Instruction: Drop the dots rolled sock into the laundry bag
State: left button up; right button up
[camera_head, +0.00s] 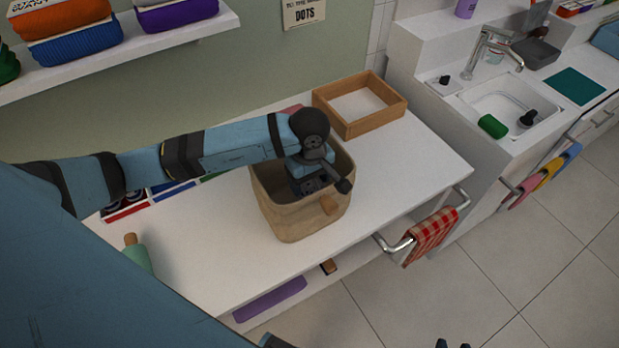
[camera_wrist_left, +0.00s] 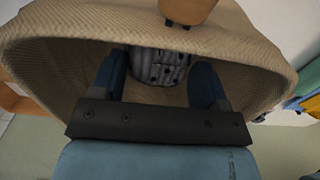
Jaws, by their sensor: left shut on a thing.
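The laundry bag (camera_head: 296,217) is a tan woven open container standing on the white counter. Its rim also shows in the left wrist view (camera_wrist_left: 60,50). My left gripper (camera_head: 318,185) reaches down into the bag's mouth from above. In the left wrist view, its blue fingers (camera_wrist_left: 160,80) are on both sides of a pale grey rolled sock with dark dots (camera_wrist_left: 165,66), and it is shut on the sock inside the bag's opening. The sock is hidden in the head view. Small dark tips at the bottom edge of the head view may be my right gripper (camera_head: 456,344).
A wooden tray (camera_head: 390,107) stands behind the bag. A green-handled roller (camera_head: 137,252) lies at the counter's left. A red checked towel (camera_head: 431,237) hangs on the front rail. A sink (camera_head: 500,100) is at right. The counter right of the bag is clear.

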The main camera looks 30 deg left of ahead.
dwell(0.3)
pick_arm(q)
jog(key=o, duration=0.8)
jog(key=shift+o, duration=0.2)
notch_tip(320, 180, up, 3)
jog(key=shift+f+p, duration=0.2)
jog(key=shift+p, duration=0.4)
jog(key=shift+r+p, duration=1.2)
jog(key=shift+r, duration=1.95)
